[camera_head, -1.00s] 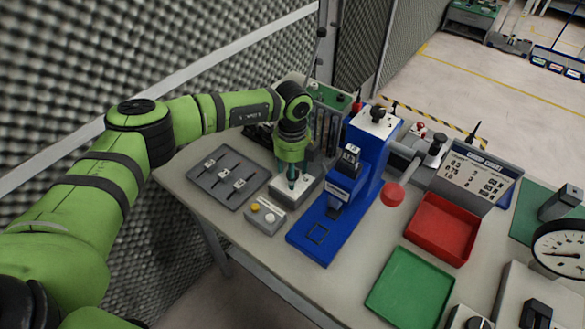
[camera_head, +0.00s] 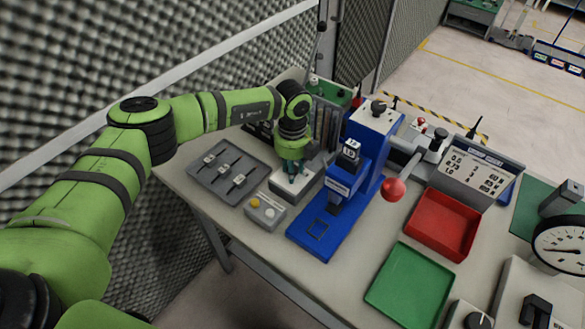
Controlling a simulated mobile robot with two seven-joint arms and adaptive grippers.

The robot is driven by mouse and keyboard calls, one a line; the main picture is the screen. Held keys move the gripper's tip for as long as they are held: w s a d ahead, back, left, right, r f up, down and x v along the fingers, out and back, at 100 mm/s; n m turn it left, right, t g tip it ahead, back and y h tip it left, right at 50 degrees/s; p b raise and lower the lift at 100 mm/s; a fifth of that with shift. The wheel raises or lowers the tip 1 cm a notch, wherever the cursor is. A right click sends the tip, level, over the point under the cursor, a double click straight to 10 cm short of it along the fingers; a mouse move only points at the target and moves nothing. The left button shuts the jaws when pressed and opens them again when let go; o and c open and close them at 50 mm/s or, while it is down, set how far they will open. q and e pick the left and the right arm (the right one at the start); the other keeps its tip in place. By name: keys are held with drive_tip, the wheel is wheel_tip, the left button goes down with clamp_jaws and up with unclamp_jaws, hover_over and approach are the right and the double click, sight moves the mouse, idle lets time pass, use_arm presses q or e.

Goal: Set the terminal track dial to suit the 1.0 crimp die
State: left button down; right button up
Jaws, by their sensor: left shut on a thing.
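My left gripper (camera_head: 294,179) points down over a small grey box (camera_head: 287,194) at the table's near-left edge, beside the blue crimp press (camera_head: 327,222). It is shut on what looks like the terminal track dial on top of that box; the fingers hide the knob and its marks. A black-and-white number tag (camera_head: 350,151) sits on the press front, too small to read surely. A white chart (camera_head: 481,171) with rows of figures stands at the right. My right gripper is out of view.
A button box (camera_head: 265,212) with a yellow and a white button stands just in front of the grey box. The press lever's red ball (camera_head: 393,188) juts out right. A red tray (camera_head: 442,224), a green tray (camera_head: 409,285) and a round gauge (camera_head: 562,245) fill the right side.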

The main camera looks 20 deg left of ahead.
use_arm(q)
drive_tip(key=m+b, duration=0.3)
drive_tip(key=shift+f+m, duration=0.25)
drive_tip(key=shift+m, duration=0.15)
drive_tip(key=m+b, duration=0.4)
drive_tip(key=m, duration=0.1)
drive_tip(key=shift+b, duration=0.4)
drive_tip(key=m+b, duration=0.3)
drive_tip(key=m, duration=0.1)
drive_tip(key=shift+r+m, duration=0.1)
drive_tip(key=shift+m, duration=0.3)
drive_tip(key=shift+r+m+b, duration=0.1)
drive_tip(key=shift+m+b, duration=1.05)
drive_tip(key=shift+m, duration=0.65)
drive_tip(key=c, duration=0.9)
unclamp_jaws()
drive_tip(key=shift+r, duration=0.15)
wheel_tip(320, 180, up, 12)
